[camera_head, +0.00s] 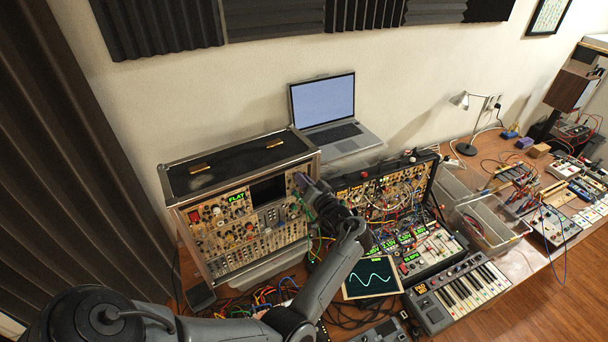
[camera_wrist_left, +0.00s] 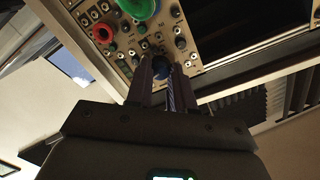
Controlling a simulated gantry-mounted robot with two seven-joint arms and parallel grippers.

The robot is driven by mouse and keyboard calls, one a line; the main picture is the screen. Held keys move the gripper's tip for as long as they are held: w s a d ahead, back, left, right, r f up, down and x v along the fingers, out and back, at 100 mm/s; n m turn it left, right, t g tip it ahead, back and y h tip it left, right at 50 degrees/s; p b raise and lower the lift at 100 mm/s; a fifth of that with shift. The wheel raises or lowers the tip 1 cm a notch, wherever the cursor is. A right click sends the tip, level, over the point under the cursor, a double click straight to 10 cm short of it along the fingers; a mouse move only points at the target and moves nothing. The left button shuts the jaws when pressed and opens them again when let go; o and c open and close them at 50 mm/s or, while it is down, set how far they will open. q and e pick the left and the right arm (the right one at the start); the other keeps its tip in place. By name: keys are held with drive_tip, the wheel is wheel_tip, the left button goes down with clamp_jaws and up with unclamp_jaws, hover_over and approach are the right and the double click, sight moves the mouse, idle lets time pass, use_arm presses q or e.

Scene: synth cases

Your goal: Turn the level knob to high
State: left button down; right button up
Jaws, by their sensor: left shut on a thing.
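The left synth case (camera_head: 240,228) stands upright with a panel full of knobs and jacks and a green display (camera_head: 237,197) reading "FLAT". My left gripper (camera_head: 303,184) is at the upper right part of this panel. In the left wrist view, my left gripper (camera_wrist_left: 161,72) is shut on a small dark-blue knob (camera_wrist_left: 160,66) on the beige panel. The fingers hide most of this knob, and I cannot read its label or pointer. A larger green knob (camera_wrist_left: 138,7) and a red-ringed part (camera_wrist_left: 103,34) sit near it. My right gripper is not in view.
A second synth case (camera_head: 385,195) with many patch cables stands to the right. A laptop (camera_head: 324,103) is behind. A scope screen (camera_head: 371,278) and a keyboard (camera_head: 458,292) lie in front. Clear plastic bins (camera_head: 487,228) stand further right. Loose cables hang near my arm.

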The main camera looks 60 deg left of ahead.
use_arm(q)
drive_tip(key=shift+m+g+p, duration=0.4)
drive_tip(key=shift+m+p, duration=2.05)
drive_tip(key=shift+m, duration=3.05)
drive_tip(key=c, duration=1)
unclamp_jaws()
